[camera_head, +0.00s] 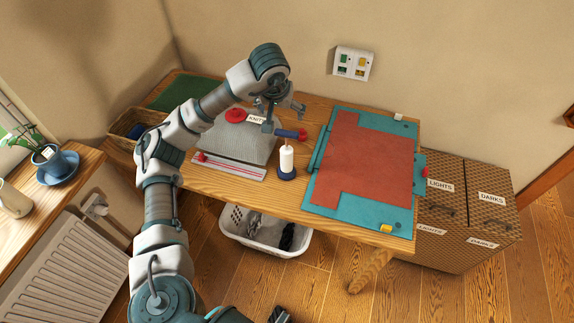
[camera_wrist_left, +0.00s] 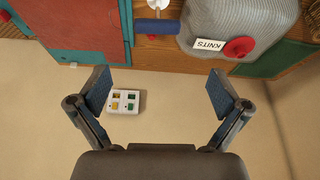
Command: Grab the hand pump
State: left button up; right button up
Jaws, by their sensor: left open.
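The hand pump stands upright on the wooden table. It has a white body (camera_head: 287,159) on a dark blue base, a thin rod and a blue crossbar handle (camera_head: 290,133). A red part shows at the handle's right end in the head view. My left gripper (camera_head: 283,116) is open and empty, just above and beyond the handle, apart from it. In the left wrist view, the blue handle (camera_wrist_left: 157,27) lies above the gap between the open fingertips (camera_wrist_left: 158,88). The pump's body is mostly out of that view. My right gripper is not recognisable in either view.
A grey bag labelled KNITS (camera_head: 235,143) with a red cap (camera_head: 236,115) lies left of the pump. A teal board (camera_head: 325,190) with a red sheet (camera_head: 370,160) lies right. A laundry basket (camera_head: 262,247) is underneath. A switch plate (camera_head: 352,64) is on the wall.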

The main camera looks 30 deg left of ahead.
aim_at(286, 132)
pick_arm(q)
jog(key=x, duration=0.9)
jog(key=shift+b, duration=0.35)
jog(key=x, duration=0.5)
jog(key=shift+s+d, duration=0.1)
jog(key=shift+d, duration=0.2)
jog(key=shift+f, duration=0.15)
jog(key=shift+c, duration=0.5)
jog(key=c, duration=1.6)
pick_arm(e)
jog(key=r, duration=0.1)
jog(key=w+r, duration=0.1)
jog(key=r, duration=0.1)
jog(key=shift+w+r, duration=0.15)
